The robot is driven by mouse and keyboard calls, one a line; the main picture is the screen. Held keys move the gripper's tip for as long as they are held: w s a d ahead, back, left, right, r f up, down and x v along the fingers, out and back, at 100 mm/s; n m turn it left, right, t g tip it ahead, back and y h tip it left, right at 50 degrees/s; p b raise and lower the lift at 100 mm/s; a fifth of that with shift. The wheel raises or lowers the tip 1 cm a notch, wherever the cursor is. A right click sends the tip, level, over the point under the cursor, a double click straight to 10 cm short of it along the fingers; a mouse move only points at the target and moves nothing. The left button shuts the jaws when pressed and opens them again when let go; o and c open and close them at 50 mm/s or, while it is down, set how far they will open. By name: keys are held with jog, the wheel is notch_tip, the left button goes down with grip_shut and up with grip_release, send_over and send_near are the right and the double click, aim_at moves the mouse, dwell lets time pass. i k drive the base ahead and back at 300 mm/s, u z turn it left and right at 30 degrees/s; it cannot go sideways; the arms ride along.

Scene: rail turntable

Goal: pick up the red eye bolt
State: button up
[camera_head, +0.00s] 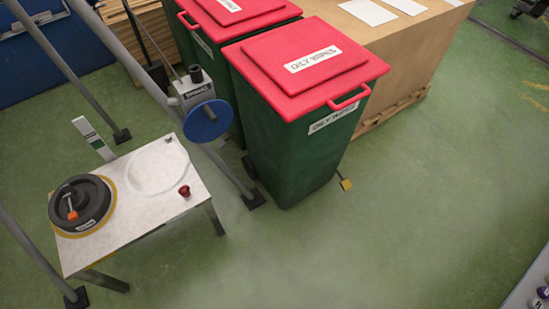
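A small dark red piece (184,191) stands on the light-topped table (130,222) near its right edge. It may be the red eye bolt, but it is too small here to make out a ring or thread. An orange piece (72,215) shows on top of a round black object (87,204) at the table's left end; its exact form is unclear. My gripper is not in view.
A pale round disc or recess (157,168) marks the tabletop behind the red piece. Green bins with red lids (322,110) stand behind the table, beside a blue wheel (209,121) and grey posts (72,75). Green floor (300,250) is clear to the right.

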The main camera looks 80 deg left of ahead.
aim_at(186, 193)
jog(key=u, duration=5.15)
jog(key=i, duration=0.95)
jog(key=z, duration=0.9)
